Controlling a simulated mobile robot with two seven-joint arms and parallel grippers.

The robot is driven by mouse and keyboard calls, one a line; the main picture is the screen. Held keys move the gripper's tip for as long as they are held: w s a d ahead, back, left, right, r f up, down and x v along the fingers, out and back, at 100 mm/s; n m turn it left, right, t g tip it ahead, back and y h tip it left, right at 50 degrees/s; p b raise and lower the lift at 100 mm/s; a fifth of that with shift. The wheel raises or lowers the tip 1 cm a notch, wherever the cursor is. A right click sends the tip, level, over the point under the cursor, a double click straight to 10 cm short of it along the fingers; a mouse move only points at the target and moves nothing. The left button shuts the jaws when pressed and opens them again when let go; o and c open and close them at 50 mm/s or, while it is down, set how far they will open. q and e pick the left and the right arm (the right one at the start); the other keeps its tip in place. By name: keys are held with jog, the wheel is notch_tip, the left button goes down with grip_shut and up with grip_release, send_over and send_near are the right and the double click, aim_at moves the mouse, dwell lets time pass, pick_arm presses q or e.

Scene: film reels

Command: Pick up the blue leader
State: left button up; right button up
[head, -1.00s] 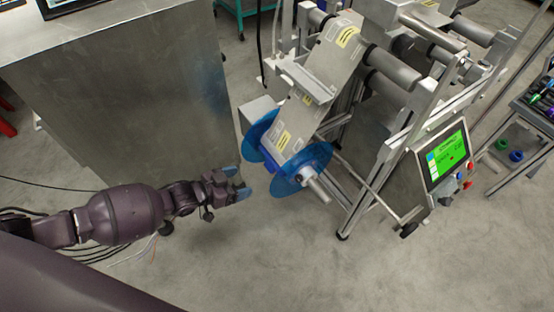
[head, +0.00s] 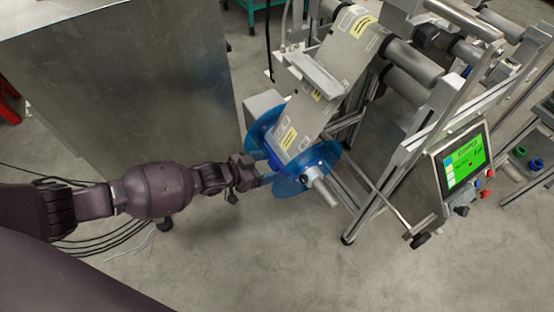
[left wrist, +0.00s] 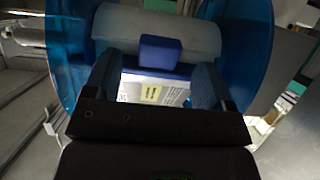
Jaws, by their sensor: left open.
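The blue leader (left wrist: 161,55) is a small dark blue block at the end of the pale labelled film (head: 299,128). In the left wrist view it lies against the grey core (left wrist: 112,38) between the two translucent blue flanges of the reel (head: 308,168). My left gripper (head: 268,179) is at the reel's near left side, open. In the left wrist view its two fingers (left wrist: 157,84) stand apart, one on each side below the leader, with nothing clearly held between them. In the head view the leader is mostly hidden by the flange. My right gripper is not in view.
The film runs up over grey rollers (head: 410,68) on a metal frame. A control panel with a green screen (head: 465,160) is at the right. A large metal cabinet (head: 120,85) stands at the left.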

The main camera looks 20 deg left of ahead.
pick_arm(q)
jog(key=shift+w+d+f, duration=0.6)
jog(key=shift+w+f, duration=0.1)
jog(key=shift+f, duration=0.05)
jog(key=shift+w+d+r, duration=0.15)
jog(key=shift+w, duration=0.1)
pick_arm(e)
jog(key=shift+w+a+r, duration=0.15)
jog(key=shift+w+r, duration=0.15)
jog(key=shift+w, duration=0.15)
pick_arm(q)
jog(key=shift+c, duration=0.2)
